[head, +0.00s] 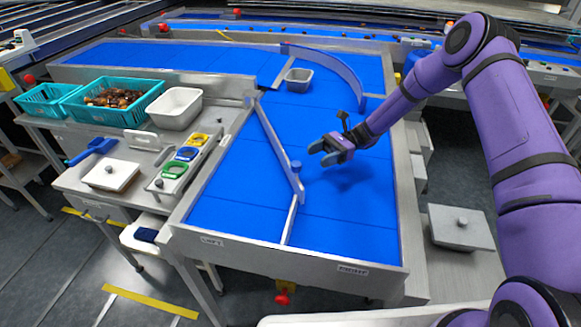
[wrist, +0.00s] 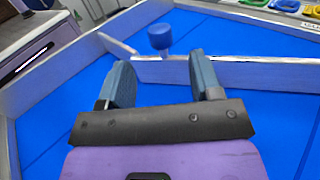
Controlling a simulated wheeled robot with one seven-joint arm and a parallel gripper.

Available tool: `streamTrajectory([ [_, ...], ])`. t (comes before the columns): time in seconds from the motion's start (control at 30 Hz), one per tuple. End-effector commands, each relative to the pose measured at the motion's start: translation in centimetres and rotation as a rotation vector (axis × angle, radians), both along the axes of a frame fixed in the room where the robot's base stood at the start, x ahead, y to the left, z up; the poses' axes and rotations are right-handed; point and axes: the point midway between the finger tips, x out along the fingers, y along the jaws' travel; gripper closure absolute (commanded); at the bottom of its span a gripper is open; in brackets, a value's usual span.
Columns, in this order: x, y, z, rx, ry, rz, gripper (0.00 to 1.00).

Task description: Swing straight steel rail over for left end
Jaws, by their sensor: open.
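The straight steel rail (head: 277,145) stands on the blue belt and runs diagonally from the upper left towards the belt's near middle. A blue knob (head: 296,166) sits on top near its near end. In the wrist view the rail (wrist: 260,74) crosses ahead of my gripper, and the knob (wrist: 160,37) stands beyond and between the fingertips. My gripper (head: 322,150) is open and empty, above the belt to the right of the knob. It also shows in the wrist view (wrist: 160,70). The end plates read LEFT (head: 212,241) and RIGHT (head: 352,269).
A short fixed divider (head: 289,220) splits the belt's near end. A curved rail (head: 335,68) and a small grey bin (head: 298,79) lie farther up. The belt right of the rail is clear.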

Motion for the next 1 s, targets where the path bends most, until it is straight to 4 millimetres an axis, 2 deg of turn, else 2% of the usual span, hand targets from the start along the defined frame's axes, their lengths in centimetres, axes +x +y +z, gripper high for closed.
streamTrajectory([
  [0.53,-4.4,7.4,0.1,-0.002,-0.001,0.004,0.41],
  [0.73,-5.1,8.7,0.1,-0.002,-0.002,0.003,0.41],
  [1.0,-5.2,8.9,0.0,-0.002,-0.002,0.002,0.41],
])
